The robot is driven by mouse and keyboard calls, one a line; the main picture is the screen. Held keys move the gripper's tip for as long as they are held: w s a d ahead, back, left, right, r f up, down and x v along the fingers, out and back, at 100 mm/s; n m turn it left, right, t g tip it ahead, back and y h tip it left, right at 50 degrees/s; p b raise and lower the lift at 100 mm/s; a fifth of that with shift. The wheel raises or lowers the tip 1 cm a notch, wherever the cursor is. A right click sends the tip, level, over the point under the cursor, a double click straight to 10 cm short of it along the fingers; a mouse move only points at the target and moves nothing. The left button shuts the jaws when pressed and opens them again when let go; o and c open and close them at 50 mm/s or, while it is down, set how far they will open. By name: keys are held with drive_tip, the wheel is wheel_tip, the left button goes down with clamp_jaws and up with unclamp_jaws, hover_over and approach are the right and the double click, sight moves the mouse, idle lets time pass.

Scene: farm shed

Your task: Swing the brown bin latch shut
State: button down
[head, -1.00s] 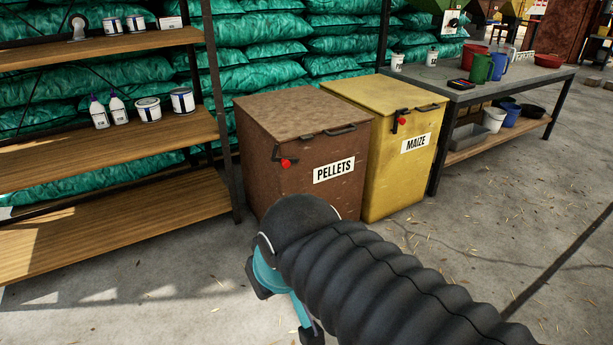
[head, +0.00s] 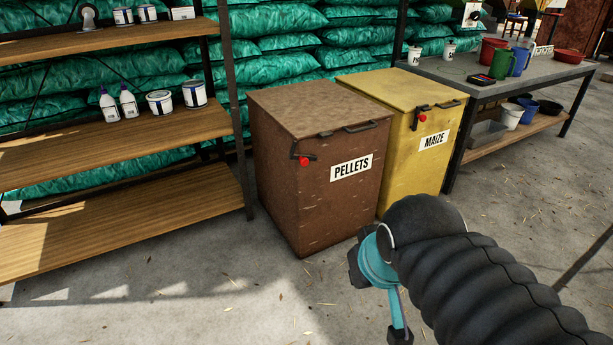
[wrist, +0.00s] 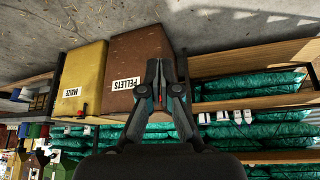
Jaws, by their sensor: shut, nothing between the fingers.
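The brown bin (head: 310,215), labelled PELLETS, stands on the concrete floor with its lid down. Its latch (head: 304,159), a dark bar with a red knob, sits near the top left of the front face, below the lid edge. The brown bin also shows upside down in the wrist view (wrist: 138,48). My gripper (wrist: 159,64) is shut and empty, and in the wrist view it covers part of the bin's right side. In the head view my arm is at the lower right, in front of the bins, and the fingers are mostly hidden.
A yellow MAIZE bin (head: 402,155) with its own red-knobbed latch stands close on the right. A wooden shelf rack (head: 120,210) with bottles and tins is on the left. A grey table (head: 480,90) is at the right. The floor in front is clear.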

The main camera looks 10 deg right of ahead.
drive_tip(key=w+f+n+t+b, duration=0.25)
drive_tip(key=w+n, duration=0.25)
drive_tip(key=w, duration=0.7)
drive_tip(key=w+a+f+n+t+b, duration=0.15)
drive_tip(key=w+n+t, duration=0.3)
drive_tip(key=w, duration=0.75)
drive_tip(key=w+f+n+t+b, duration=0.25)
drive_tip(key=w+n, duration=0.25)
drive_tip(key=w, duration=0.7)
drive_tip(key=w+f+n+t+b, duration=0.2)
drive_tip(key=w+f+n+t, duration=0.3)
drive_tip(key=w+f+n, duration=0.35)
wheel_tip(320, 180, down, 10)
drive_tip(key=s+n+t+b, duration=0.2)
drive_tip(key=n+t, duration=0.2)
drive_tip(key=n, duration=0.1)
drive_tip(key=shift+s+n+h, duration=0.3)
drive_tip(key=shift+s+h, duration=0.1)
drive_tip(key=shift+a, duration=0.1)
